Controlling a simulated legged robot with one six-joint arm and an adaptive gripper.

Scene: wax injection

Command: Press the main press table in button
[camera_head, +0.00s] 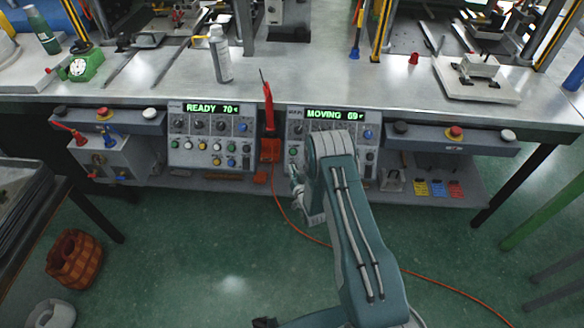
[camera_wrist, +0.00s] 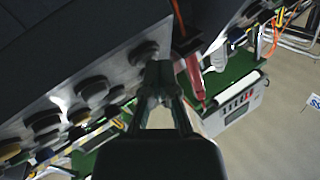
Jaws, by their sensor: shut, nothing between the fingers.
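Two grey control panels hang under the front edge of the bench in the head view. The left panel (camera_head: 211,160) has a green display reading READY 70. The right panel (camera_head: 296,127) has one reading MOVING 69. Both carry knobs and small buttons. I cannot tell which one is the table in button. My gripper (camera_wrist: 160,70) is shut and empty in the wrist view, its tips close to a round grey button or knob (camera_wrist: 144,52) on a panel face. Contact cannot be told. In the head view my arm hides part of the right panel.
A red tool (camera_head: 268,108) hangs between the panels, and shows beside my fingers in the wrist view (camera_wrist: 194,78). Boxes with red emergency buttons (camera_head: 455,132) sit under the bench edge. An orange cable (camera_head: 283,207) crosses the floor. A spray can (camera_head: 220,55) stands on the bench.

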